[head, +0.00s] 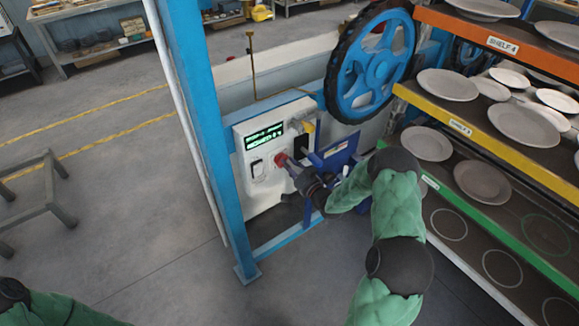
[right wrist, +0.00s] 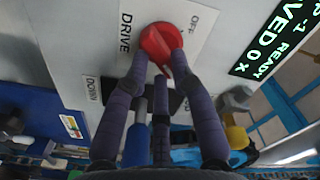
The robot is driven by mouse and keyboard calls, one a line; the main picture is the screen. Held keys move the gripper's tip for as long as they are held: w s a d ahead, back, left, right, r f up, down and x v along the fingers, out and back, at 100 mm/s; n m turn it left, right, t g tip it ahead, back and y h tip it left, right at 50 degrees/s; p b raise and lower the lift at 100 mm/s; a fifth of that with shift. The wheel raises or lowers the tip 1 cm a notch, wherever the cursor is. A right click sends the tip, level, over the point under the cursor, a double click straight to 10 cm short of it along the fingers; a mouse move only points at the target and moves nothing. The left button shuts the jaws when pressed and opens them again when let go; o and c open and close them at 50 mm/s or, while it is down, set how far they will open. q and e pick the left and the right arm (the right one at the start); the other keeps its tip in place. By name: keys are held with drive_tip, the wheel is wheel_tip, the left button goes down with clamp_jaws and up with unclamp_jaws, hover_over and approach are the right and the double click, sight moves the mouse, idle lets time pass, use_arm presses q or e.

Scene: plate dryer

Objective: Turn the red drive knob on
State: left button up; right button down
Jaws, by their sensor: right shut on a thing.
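The red drive knob (right wrist: 158,42) sits on a white plate marked DRIVE and OFF in the right wrist view. In the head view the knob (head: 281,159) is on the light control panel (head: 254,184), below the green-lit display. My right gripper (head: 291,167) reaches the panel from the right. In the right wrist view the fingers of my right gripper (right wrist: 160,62) are closed on the knob, one on each side. The knob's pointer direction is hard to tell behind the fingers. Only part of my left arm shows at the bottom left of the head view; its gripper is not visible.
A blue post (head: 208,130) stands left of the panel. A large blue wheel (head: 372,65) is above right. Shelves with plates (head: 447,85) stand close on the right. A grey stool (head: 42,195) is at the left, with open floor between it and the post.

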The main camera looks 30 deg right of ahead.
drive_tip(key=shift+f+m, duration=0.1)
drive_tip(key=shift+m, duration=0.2)
drive_tip(key=c, duration=1)
unclamp_jaws()
drive_tip(key=shift+c, duration=0.2)
drive_tip(key=shift+s, duration=0.15)
drive_tip(key=s, duration=1.1)
drive_tip(key=shift+s+d, duration=0.4)
drive_tip(key=shift+d, duration=0.05)
